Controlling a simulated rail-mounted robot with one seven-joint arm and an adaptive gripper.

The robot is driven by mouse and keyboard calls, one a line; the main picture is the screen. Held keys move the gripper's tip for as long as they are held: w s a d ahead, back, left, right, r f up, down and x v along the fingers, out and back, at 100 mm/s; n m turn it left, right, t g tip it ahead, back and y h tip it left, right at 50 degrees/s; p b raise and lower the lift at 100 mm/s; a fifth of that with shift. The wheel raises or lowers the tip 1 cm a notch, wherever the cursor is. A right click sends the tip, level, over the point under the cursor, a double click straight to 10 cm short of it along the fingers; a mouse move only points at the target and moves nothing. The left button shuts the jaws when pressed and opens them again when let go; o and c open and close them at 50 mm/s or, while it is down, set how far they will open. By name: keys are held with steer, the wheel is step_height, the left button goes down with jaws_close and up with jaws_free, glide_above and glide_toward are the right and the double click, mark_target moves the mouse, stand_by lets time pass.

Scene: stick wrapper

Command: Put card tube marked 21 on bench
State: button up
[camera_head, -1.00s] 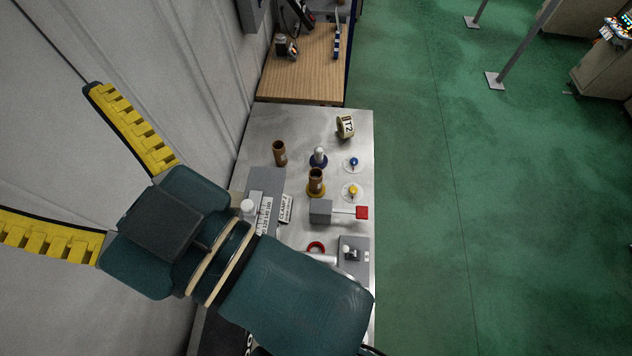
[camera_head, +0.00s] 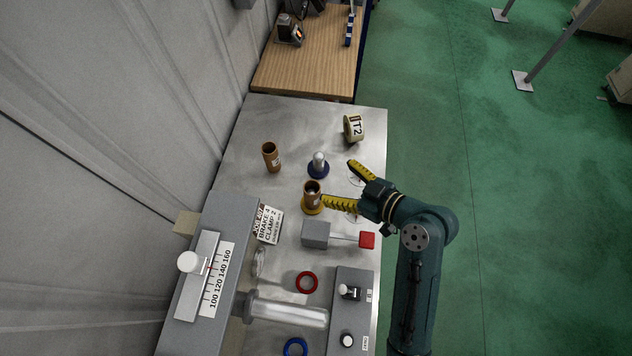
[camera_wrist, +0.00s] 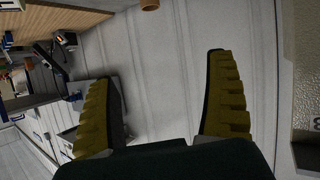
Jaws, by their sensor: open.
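Two brown card tubes show in the head view. The other tube (camera_head: 312,191) stands on a round yellow base (camera_head: 309,209). Each has a small pale label, too small to read, so I cannot tell which is marked 21. My gripper (camera_head: 337,183) is open and empty, its yellow fingers pointing left, just right of the tube on the yellow base. The lower fingertip appears close to that tube; contact cannot be told. The wrist view shows both fingers apart and a brown piece (camera_wrist: 149,4) at the top edge.
A blue base with a silver peg (camera_head: 318,166) stands behind the yellow base. A tape roll marked T2 (camera_head: 354,128) lies at the back right. A grey block with a red-ended lever (camera_head: 316,234) is in front. A wooden table (camera_head: 305,75) adjoins behind.

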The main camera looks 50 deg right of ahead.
steer(key=b, duration=0.2)
glide_toward(319, 192)
steer(key=shift+m+y, duration=0.3)
steer(key=x, duration=0.6)
steer(key=p+x, duration=0.1)
steer(key=x, duration=0.6)
steer(key=shift+d+f+p, duration=0.1)
steer(key=shift+d+p, duration=0.15)
steer(key=shift+p, duration=0.05)
steer(key=c, duration=1.3)
steer(key=shift+o, duration=0.2)
steer(key=shift+t, duration=0.3)
step_height(319, 192, up, 11)
steer(key=shift+f+p, duration=0.25)
steer(key=shift+p, duration=0.2)
steer(key=shift+r+p, duration=0.7)
steer(key=shift+r, duration=0.6)
